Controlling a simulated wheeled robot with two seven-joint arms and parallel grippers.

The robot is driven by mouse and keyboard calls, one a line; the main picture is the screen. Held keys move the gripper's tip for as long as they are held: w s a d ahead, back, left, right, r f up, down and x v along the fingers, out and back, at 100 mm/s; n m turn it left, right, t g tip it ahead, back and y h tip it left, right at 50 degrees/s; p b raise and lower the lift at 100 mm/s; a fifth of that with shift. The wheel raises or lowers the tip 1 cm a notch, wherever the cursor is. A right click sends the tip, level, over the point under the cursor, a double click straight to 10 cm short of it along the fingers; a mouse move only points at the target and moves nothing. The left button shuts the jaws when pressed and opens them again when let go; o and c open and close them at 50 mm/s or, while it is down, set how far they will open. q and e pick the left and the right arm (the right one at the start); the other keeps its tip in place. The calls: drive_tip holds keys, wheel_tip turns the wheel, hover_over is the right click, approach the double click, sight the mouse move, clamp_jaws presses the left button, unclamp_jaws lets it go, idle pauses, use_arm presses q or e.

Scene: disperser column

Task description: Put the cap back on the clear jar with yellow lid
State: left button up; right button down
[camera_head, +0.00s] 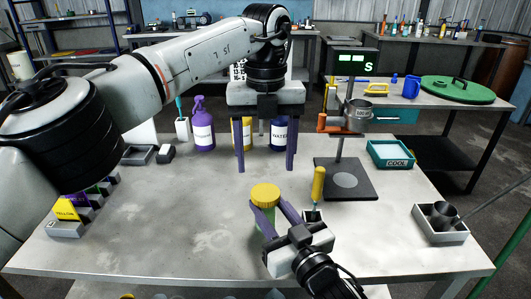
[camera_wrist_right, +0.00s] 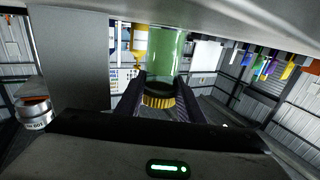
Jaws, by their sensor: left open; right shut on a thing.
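The clear jar (camera_head: 267,228) looks green and stands upright on the grey table near the front. The ridged yellow lid (camera_head: 265,193) sits at its top; I cannot tell how firmly it is seated. My right gripper (camera_head: 268,208) comes from the front right and is shut on the jar just below the lid. The upside-down right wrist view shows the jar (camera_wrist_right: 166,55) between the fingers, with a dark band next to the lid (camera_wrist_right: 158,101). My left gripper (camera_head: 265,158) points down, open and empty, above and apart from the lid, fingers on either side.
Purple (camera_head: 203,128) and blue (camera_head: 278,134) bottles stand behind the left gripper. A stand with a dark base (camera_head: 346,180) and a yellow-handled tool (camera_head: 318,184) are right of the jar. The table's left middle is clear.

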sight(265, 192)
use_arm(q)
drive_tip(key=n, duration=0.3)
drive_tip(key=shift+r+n, duration=0.3)
drive_tip(key=shift+n, duration=0.1)
wheel_tip(265, 192, down, 8)
drive_tip(key=shift+f, duration=0.1)
idle(0.4)
drive_tip(key=c, duration=1.1)
drive_tip(key=o, duration=1.2)
drive_tip(key=shift+c, duration=0.2)
